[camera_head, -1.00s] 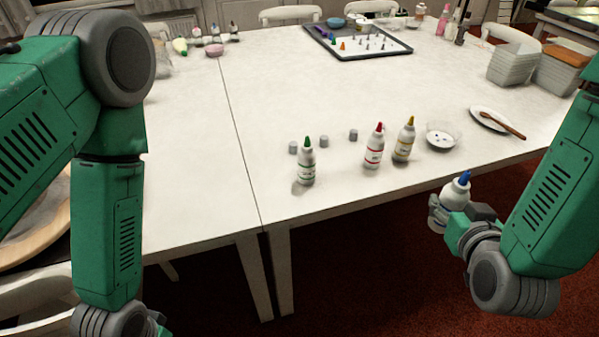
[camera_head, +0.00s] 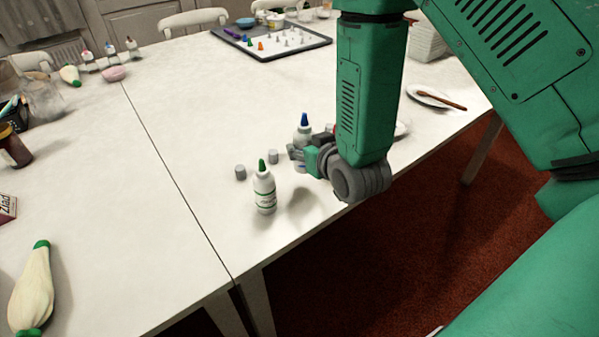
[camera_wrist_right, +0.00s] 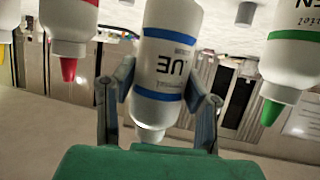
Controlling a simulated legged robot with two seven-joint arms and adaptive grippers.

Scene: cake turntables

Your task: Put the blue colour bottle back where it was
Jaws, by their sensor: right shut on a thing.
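The blue colour bottle (camera_head: 303,134), white with a blue cap, is upright in my right gripper (camera_head: 297,156), over or on the near part of the table. In the right wrist view the bottle (camera_wrist_right: 166,55) appears inverted between the two fingers (camera_wrist_right: 158,100) of that gripper. I cannot tell whether its base touches the table. The green colour bottle (camera_head: 264,192) stands just left of it in the head view, and also shows in the wrist view (camera_wrist_right: 293,50). My left gripper is out of view.
The red bottle (camera_wrist_right: 68,22) is on the other side of the gripper, mostly hidden by my arm in the head view. Grey caps (camera_head: 240,172) lie behind the green bottle. A tray (camera_head: 272,50) is farther back; a piping bag (camera_head: 33,290) lies left.

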